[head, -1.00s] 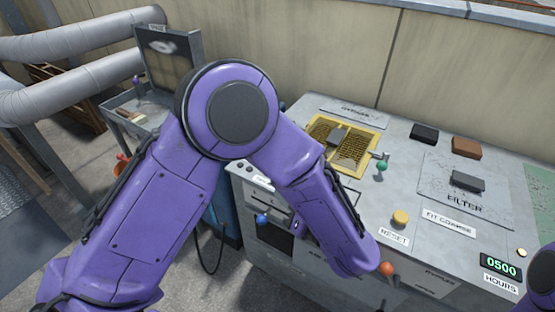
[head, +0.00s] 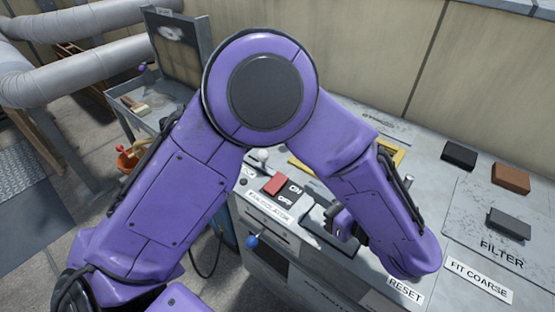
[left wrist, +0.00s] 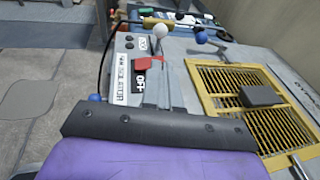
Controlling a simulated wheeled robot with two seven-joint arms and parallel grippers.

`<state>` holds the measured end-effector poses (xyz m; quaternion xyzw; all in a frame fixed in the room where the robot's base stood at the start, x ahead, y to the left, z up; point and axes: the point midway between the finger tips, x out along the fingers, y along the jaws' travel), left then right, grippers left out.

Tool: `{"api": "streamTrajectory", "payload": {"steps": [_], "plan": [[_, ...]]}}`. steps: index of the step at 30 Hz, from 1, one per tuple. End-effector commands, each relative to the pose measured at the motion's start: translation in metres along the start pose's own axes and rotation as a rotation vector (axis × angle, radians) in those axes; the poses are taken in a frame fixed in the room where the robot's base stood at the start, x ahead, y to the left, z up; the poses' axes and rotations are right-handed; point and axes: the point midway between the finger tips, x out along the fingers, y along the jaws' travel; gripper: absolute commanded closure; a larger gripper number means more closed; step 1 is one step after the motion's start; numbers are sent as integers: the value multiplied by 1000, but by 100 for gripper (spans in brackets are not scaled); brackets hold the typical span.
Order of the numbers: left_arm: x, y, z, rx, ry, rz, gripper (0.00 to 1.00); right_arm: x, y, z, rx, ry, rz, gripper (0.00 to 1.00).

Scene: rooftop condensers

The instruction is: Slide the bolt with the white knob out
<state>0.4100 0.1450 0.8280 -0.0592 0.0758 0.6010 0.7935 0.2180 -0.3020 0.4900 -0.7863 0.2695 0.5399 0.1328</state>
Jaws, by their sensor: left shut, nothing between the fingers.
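The white knob (head: 261,156) shows at the back left of the grey cabinet top, close beside my left arm in the head view. In the left wrist view the white knob (left wrist: 183,32) stands beyond the red switch, above the counter's far edge. The bolt itself is too small to make out clearly. My left gripper (head: 345,224) shows as dark fingers under my purple forearm, shut and empty. It is to the right of and nearer than the white knob, apart from it. The wrist view does not clearly show the fingertips. My right gripper is out of view.
A red switch (head: 275,184) marked ON/OFF sits between knob and gripper. A blue knob (head: 252,241) is on the cabinet front. Another blue-knobbed lever (left wrist: 201,37) and the yellow-framed grille (left wrist: 245,95) lie right of the white knob. Several blocks, including a brown one (head: 511,178), lie at right.

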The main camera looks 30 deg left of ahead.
Motion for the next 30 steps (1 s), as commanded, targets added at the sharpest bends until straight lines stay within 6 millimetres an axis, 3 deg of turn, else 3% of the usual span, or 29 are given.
{"api": "streamTrajectory", "payload": {"steps": [7,21,30], "plan": [[18,0,1,2,0,2,100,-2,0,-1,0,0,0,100],[116,0,1,2,1,2,100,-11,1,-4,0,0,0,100],[140,0,0,1,0,-1,100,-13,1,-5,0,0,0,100]]}}
